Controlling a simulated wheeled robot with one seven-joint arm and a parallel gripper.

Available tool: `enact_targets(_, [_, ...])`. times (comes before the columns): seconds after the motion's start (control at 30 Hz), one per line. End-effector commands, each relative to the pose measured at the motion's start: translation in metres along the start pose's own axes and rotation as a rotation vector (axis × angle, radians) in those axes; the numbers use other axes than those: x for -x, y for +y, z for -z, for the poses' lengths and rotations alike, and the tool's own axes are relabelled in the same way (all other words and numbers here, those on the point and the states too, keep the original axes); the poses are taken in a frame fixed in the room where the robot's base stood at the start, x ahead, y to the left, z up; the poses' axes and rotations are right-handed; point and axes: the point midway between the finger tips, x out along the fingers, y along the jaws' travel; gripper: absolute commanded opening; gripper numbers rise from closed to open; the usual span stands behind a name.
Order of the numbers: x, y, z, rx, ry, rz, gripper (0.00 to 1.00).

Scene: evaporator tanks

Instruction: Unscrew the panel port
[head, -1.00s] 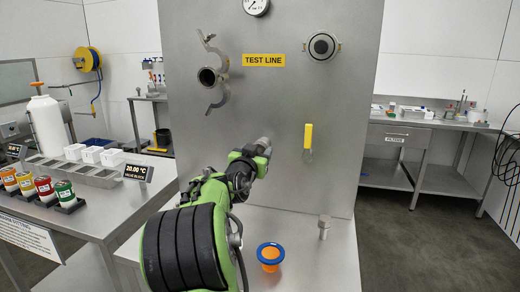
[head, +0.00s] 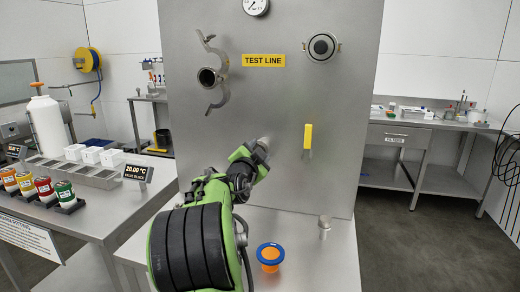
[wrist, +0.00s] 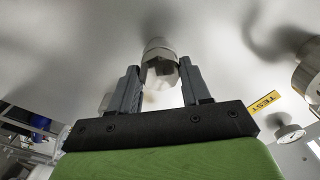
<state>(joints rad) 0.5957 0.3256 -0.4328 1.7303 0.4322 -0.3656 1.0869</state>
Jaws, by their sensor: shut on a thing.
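The panel port (wrist: 160,60) is a metal hex-sided fitting on the steel panel, seen at the top middle of the wrist view. My gripper (wrist: 160,82) is shut on it, with one grey finger on each side of its hex part. In the head view my gripper (head: 254,152) is up against the panel, below the yellow TEST LINE label (head: 264,60). Only a small pale bit of the port shows there; the rest is hidden by the gripper.
An open clamp with a pipe stub (head: 208,77) is at upper left on the panel (head: 270,100). A round capped port (head: 322,46) and a yellow-handled valve (head: 308,137) are to the right. An orange cup with blue rim (head: 270,258) and a metal bolt-like part (head: 325,227) stand on the bench below.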

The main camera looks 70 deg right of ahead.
Motion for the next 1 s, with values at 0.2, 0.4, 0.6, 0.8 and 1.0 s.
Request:
enact_targets(0.2, [0.0003, -0.0025, 0.0002, 0.232, -0.001, 0.002, 0.0])
enact_targets(0.4, [0.0003, -0.0022, -0.0004, 0.456, -0.001, 0.002, 0.0])
enact_targets(0.6, [0.0003, -0.002, -0.0006, 0.458, 0.0, 0.003, 0.0])
enact_targets(0.8, [0.0005, -0.0044, 0.0006, 0.785, -0.001, 0.002, 0.0])
enact_targets(1.0, [0.0005, -0.003, -0.001, 0.905, 0.0, 0.003, 0.0])
